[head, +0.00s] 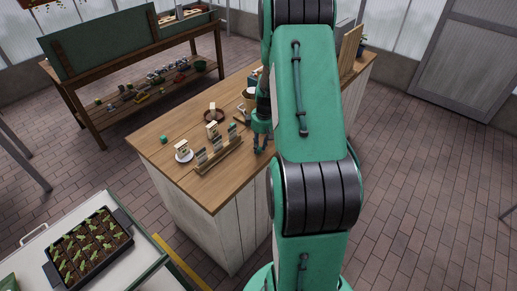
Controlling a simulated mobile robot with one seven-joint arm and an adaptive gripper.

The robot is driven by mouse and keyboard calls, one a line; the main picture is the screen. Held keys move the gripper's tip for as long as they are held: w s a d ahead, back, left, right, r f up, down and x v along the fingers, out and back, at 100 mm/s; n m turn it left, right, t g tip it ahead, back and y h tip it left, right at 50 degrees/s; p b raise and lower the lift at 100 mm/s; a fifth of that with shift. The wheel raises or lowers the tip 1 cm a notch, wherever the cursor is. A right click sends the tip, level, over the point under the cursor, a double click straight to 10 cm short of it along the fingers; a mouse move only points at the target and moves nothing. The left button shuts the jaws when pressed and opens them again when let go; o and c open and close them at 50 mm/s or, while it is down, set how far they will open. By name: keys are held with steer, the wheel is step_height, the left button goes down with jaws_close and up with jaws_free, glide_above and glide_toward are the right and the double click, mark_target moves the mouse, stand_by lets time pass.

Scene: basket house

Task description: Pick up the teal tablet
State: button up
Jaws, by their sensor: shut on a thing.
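My gripper (261,147) is low over the wooden counter, just right of a wooden rack (221,157). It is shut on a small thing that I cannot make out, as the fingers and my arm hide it. Several small upright tablets with pale and dark greenish faces stand along the rack, and one (202,156) is near its left end. They are too small for me to tell which is the teal tablet. A small teal block (163,139) lies apart on the counter, left of the rack.
On the wooden counter (203,187), a pale block sits on a white dish (184,156) and another pale block (212,130) stands behind the rack. A dark ring (214,113) lies farther back. My arm hides the counter's middle. A seedling tray (88,247) is at lower left.

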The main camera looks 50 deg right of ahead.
steer(key=shift+r, duration=0.1)
steer(key=shift+r, duration=0.55)
step_height(320, 180, up, 2)
steer(key=shift+r+p, duration=0.15)
steer(key=shift+p, duration=0.2)
steer(key=s+a+r, duration=0.1)
steer(key=s+a, duration=0.9)
steer(key=s, duration=0.2)
steer(key=shift+a+r+p, duration=0.2)
steer(key=shift+a+p, duration=0.15)
steer(key=shift+p, duration=0.1)
steer(key=shift+w, duration=0.1)
